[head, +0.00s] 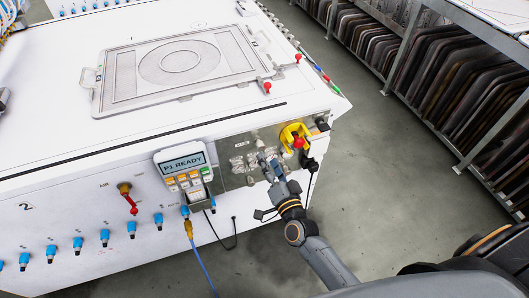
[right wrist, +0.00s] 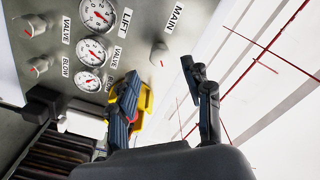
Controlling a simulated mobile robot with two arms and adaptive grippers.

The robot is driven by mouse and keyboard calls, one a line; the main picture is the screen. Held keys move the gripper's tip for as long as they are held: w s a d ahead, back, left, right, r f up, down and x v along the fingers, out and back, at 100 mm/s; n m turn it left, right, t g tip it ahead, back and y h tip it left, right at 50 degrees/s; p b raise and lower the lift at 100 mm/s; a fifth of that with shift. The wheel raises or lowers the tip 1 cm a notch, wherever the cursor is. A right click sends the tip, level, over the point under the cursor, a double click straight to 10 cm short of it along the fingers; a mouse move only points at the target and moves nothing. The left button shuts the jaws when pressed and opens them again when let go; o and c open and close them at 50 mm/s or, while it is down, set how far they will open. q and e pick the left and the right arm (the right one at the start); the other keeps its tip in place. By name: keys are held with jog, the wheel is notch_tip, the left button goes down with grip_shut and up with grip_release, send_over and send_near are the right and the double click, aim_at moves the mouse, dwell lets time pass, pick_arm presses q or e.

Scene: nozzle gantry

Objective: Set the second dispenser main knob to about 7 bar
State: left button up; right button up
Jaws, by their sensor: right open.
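The metal control panel (head: 240,166) is on the front face of the white machine, and my right gripper is in front of it. In the right wrist view, the MAIN knob (right wrist: 159,54) is a small grey knob with a red mark, beside its MAIN label (right wrist: 175,18). My right gripper (right wrist: 161,74) is open and empty, its fingers spread either side of the line to this knob and apart from it. In the head view, my right gripper (head: 268,160) covers part of the panel. Which dispenser this panel belongs to cannot be told. My left gripper is not in view.
Three round gauges, the LIFT gauge (right wrist: 97,14) among them, and two more knobs (right wrist: 38,66) sit left of the MAIN knob. A yellow switch with a red knob (head: 298,141) is right of my gripper. A P1 READY keypad (head: 184,170) is left.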

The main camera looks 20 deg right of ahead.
jog(key=s, duration=0.6)
jog(key=shift+s, duration=0.4)
jog(key=shift+d, duration=0.1)
jog(key=s+f+n+g+y, duration=0.1)
jog(key=s+f+n+g, duration=0.5)
jog(key=f, duration=0.9)
jog(key=s+f+n+g, duration=0.1)
jog(key=s+f+g, duration=0.2)
jog(key=s+f, duration=0.85)
jog(key=s+d+f+n+g, duration=0.2)
jog(key=s+d+f+g, duration=0.1)
jog(key=s+f, duration=0.5)
jog(key=s+d+f+n+g+h, duration=0.1)
jog(key=s+d+f+n+g, duration=0.1)
jog(key=s+f+g, duration=0.3)
jog(key=s+f, duration=0.3)
jog(key=s, duration=0.4)
jog(key=shift+s+d+f+n+h, duration=0.25)
jog(key=shift+s+d+n+h, duration=0.05)
jog(key=shift+d+n, duration=0.1)
